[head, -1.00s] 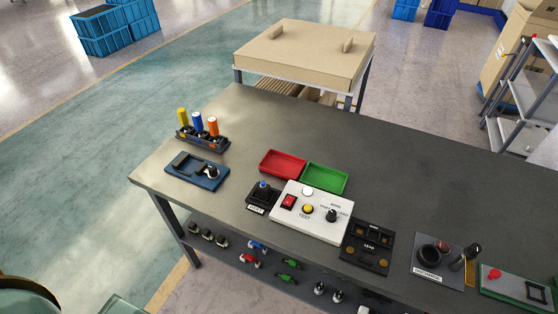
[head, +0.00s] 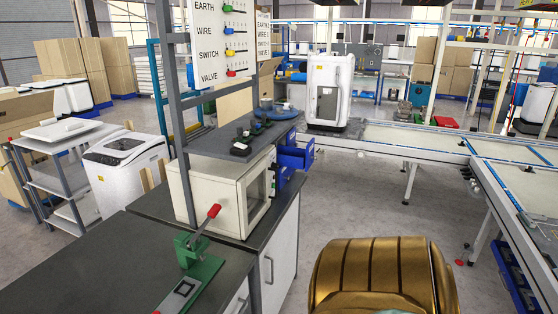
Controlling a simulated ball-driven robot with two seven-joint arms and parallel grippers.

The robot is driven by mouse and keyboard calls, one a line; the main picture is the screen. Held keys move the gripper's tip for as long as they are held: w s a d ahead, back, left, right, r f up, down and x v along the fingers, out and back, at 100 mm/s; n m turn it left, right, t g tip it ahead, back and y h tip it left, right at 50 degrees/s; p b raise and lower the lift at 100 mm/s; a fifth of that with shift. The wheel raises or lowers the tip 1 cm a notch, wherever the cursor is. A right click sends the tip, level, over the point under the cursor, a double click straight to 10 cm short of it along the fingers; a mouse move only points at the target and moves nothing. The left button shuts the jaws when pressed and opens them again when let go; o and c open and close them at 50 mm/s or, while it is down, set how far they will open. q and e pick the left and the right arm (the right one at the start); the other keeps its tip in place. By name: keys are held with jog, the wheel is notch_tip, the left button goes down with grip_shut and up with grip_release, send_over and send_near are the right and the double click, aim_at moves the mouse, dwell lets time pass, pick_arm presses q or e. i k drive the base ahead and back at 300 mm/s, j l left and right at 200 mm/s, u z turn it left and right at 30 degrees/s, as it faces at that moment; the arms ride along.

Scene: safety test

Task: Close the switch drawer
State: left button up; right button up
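A blue drawer (head: 297,155) sticks out from a small blue drawer unit at the far end of the bench in the head view. It looks pulled open, facing right. Other blue drawer fronts sit below and beside it, partly hidden by a white oven-like box. No label on the open drawer is readable, so I cannot tell whether it is the switch drawer. Neither of my grippers is in view. A gold rounded part at the bottom seems to be my own arm.
The white box (head: 212,195) and a green press with a red-knobbed lever (head: 199,262) stand on the dark bench (head: 110,270). A sign board (head: 222,40) lists earth, wire, switch and valve. A conveyor (head: 390,143) runs behind. Grey floor right of the bench is open.

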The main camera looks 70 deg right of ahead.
aim_at(292, 157)
jog(key=z, duration=2.45)
